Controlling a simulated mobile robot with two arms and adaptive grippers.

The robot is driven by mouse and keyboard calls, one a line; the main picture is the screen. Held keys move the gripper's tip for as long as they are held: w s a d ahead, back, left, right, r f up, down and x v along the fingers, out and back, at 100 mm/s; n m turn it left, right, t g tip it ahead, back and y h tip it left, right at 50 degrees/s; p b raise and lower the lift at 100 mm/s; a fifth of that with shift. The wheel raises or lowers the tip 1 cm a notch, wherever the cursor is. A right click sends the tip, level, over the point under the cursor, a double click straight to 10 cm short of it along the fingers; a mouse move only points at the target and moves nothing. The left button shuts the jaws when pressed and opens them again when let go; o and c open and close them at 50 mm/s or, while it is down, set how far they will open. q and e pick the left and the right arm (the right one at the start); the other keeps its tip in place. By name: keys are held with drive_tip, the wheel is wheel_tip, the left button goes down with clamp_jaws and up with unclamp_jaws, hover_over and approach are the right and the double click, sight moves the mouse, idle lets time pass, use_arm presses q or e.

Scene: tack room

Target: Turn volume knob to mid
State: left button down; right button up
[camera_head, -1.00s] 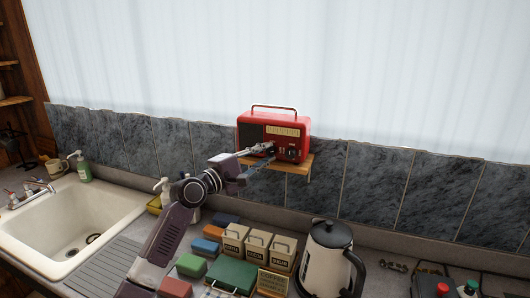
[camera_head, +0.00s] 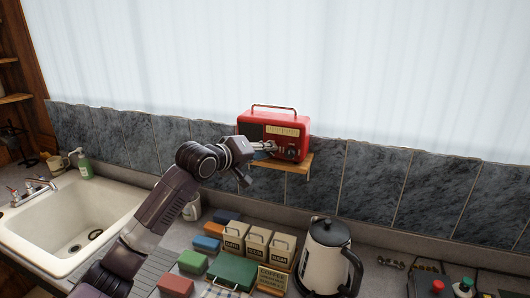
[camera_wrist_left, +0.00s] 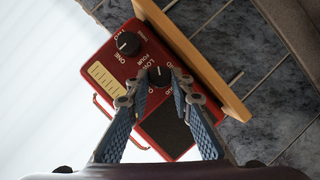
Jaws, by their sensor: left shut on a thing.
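The red radio (camera_head: 289,119) stands on a small wooden shelf against the slate tiles. In the left wrist view the radio (camera_wrist_left: 107,66) appears turned, with two black knobs on its face. My left gripper (camera_head: 272,148) reaches the radio's front from the left. In the left wrist view the fingers of the left gripper (camera_wrist_left: 159,73) are closed on either side of one black knob (camera_wrist_left: 159,77), with lettering beside it. The fingers partly hide the lettering. The other black knob (camera_wrist_left: 128,43) stands free of the fingers. My right gripper is not in view.
The wooden shelf edge (camera_wrist_left: 190,55) runs close beside the fingers. Below are a kettle (camera_head: 327,258), several cream canisters (camera_head: 257,244), coloured boxes and a green case (camera_head: 232,272). A sink (camera_head: 75,218) lies at the left.

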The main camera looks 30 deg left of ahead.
use_arm(q)
drive_tip(key=m+y, duration=0.1)
drive_tip(key=m, duration=0.1)
drive_tip(key=m+g+y, duration=0.1)
drive_tip(key=m+y, duration=0.1)
drive_tip(key=m, duration=0.1)
drive_tip(key=d+m+g+y, duration=0.1)
drive_tip(key=m+y, duration=0.1)
drive_tip(key=shift+w+m, duration=0.1)
drive_tip(key=shift+m, duration=0.2)
drive_tip(key=shift+f, duration=0.15)
idle(0.7)
drive_tip(key=c, duration=1.7)
unclamp_jaws()
drive_tip(key=shift+r, duration=0.2)
drive_tip(key=v, duration=1.2)
drive_tip(key=shift+d+f, duration=0.15)
drive_tip(key=shift+f, duration=0.05)
